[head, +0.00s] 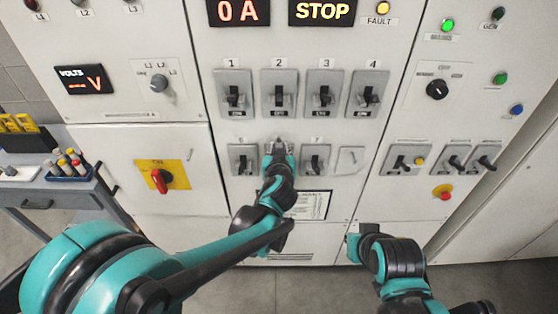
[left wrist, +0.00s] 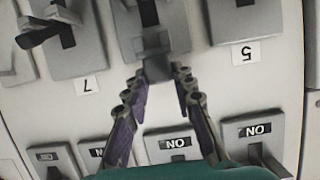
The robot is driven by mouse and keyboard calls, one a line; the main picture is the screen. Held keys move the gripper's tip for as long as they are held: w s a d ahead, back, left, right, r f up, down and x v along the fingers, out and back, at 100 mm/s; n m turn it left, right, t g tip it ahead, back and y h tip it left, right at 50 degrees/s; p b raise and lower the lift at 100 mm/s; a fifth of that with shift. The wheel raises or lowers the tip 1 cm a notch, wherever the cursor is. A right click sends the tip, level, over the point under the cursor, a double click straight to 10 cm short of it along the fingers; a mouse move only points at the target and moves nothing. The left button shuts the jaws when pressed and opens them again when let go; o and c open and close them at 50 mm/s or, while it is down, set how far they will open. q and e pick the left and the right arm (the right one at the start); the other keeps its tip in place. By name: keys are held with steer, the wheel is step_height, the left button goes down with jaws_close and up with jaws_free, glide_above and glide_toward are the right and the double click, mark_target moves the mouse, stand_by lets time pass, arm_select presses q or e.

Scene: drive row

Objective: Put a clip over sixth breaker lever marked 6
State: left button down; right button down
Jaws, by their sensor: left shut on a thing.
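Breaker 6 sits in the lower row of the panel, between breaker 5 (head: 243,158) and breaker 7 (head: 316,158); my left gripper (head: 279,150) hides most of it. In the left wrist view, which is upside down, the labels 5 (left wrist: 246,51) and 7 (left wrist: 87,85) flank the breaker in front of my left gripper (left wrist: 159,73). The gripper is shut on a dark grey clip (left wrist: 157,64). The clip is right by the black lever (left wrist: 148,12) of breaker 6; I cannot tell whether it touches or covers it. My right gripper (head: 353,244) is low at the right, its jaws unclear.
Breakers 1 to 4 (head: 279,92) form the row above; some of their ON plates (left wrist: 168,144) show in the left wrist view. A side bench (head: 60,190) with a blue tray stands at the left. The floor in front is clear.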

arm_select(q)
steer(key=shift+w+f, duration=0.4)
steer(key=shift+f+b, duration=0.7)
steer(key=shift+f, duration=1.15)
steer(key=shift+s, duration=0.1)
steer(key=c, duration=1.3)
jaws_free()
steer(key=shift+f, duration=0.1)
steer(key=shift+o, duration=0.2)
